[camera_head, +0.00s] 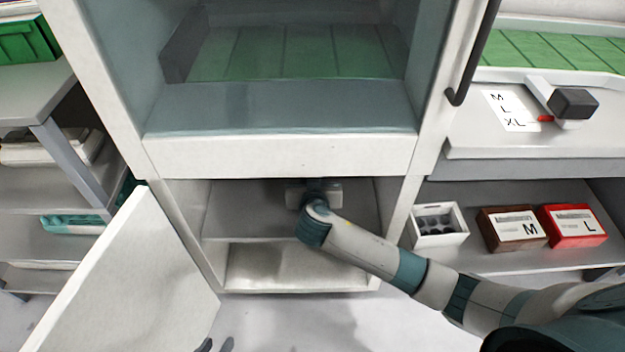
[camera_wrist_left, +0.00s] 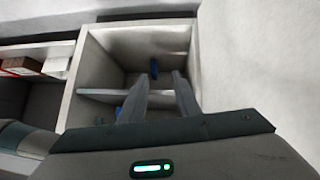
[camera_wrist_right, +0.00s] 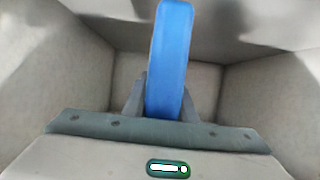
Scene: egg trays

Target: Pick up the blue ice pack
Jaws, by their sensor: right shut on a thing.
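The blue ice pack (camera_wrist_right: 168,60) stands upright between the fingers of my right gripper (camera_wrist_right: 160,95) in the right wrist view; the gripper is shut on it. In the head view my right arm reaches into the upper shelf of the lower cabinet, and the ice pack is hidden there. Small blue patches show inside the cabinet in the left wrist view, one deep in a compartment (camera_wrist_left: 153,68) and one by a finger (camera_wrist_left: 118,112); I cannot tell which is the held pack. My left gripper (camera_head: 215,345) is open and empty at the bottom edge, outside the cabinet.
The open cabinet door (camera_head: 130,280) stands at the left. A white cabinet frame (camera_head: 280,157) lies close above my right wrist, and the shelf board (camera_head: 235,239) is below it. A white box (camera_head: 440,240), a brown box (camera_head: 512,246) and a red box (camera_head: 572,241) stand right.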

